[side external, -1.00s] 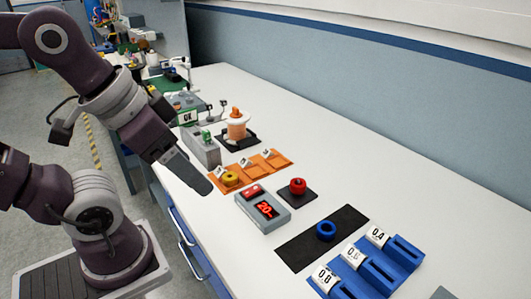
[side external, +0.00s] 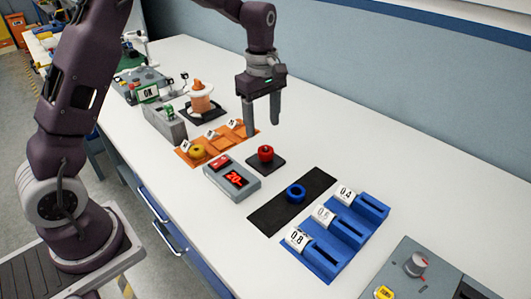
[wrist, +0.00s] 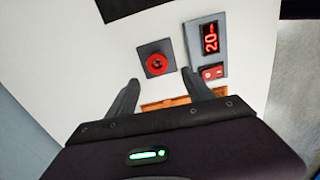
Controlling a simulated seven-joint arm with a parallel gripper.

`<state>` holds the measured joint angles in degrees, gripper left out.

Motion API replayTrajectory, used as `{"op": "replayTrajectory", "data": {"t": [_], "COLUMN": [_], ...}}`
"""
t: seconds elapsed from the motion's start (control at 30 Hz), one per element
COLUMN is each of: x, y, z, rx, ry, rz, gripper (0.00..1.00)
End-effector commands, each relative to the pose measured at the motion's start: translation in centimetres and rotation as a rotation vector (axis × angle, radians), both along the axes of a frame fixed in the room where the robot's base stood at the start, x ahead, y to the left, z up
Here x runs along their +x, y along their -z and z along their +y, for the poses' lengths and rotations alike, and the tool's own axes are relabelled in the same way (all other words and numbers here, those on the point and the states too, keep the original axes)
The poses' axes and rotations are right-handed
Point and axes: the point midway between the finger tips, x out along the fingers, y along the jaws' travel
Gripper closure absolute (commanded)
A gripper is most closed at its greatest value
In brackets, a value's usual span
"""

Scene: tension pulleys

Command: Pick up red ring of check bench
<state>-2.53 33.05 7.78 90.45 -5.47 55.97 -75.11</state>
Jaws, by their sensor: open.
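The red ring (side external: 265,153) sits on a small dark square pad on the white bench, beside a grey display box. In the wrist view the red ring (wrist: 157,64) lies ahead of my fingertips, a little left of the middle between them. My gripper (side external: 262,128) is open and empty, pointing down above the bench, behind the red ring and near the orange holder. In the wrist view my gripper (wrist: 163,85) shows both fingers spread with nothing between them.
The grey box (side external: 232,180) with a red "20" readout stands just left of the ring. An orange holder (side external: 219,142) carries a yellow ring (side external: 197,151). A blue ring (side external: 296,193) lies on a black mat (side external: 270,215), near blue slotted holders (side external: 350,215). An orange spool (side external: 201,101) stands farther back.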

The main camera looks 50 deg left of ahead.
Motion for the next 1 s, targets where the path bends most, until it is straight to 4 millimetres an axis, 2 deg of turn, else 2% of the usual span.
{"op": "replayTrajectory", "data": {"t": [0.1, 0.27, 0.47, 0.57, 0.73, 0.77, 1.0], "x": [0.7, 0.6, 0.6, 0.7, 0.7, 0.7, 0.7], "y": [1.8, 4.0, 7.7, 8.3, 8.4, 8.4, 8.3], "z": [0.3, 0.1, -0.3, -0.3, -0.3, -0.3, -0.3], "rx": [0.002, 0.002, 0.001, 0.002, 0.002, 0.002, 0.002], "ry": [-0.053, -0.053, -0.053, -0.052, -0.051, -0.051, -0.05], "rz": [0.018, 0.02, 0.021, 0.017, 0.016, 0.016, 0.016], "gripper": [0.4, 0.4, 0.4, 0.4, 0.4, 0.42, 0.89]}}
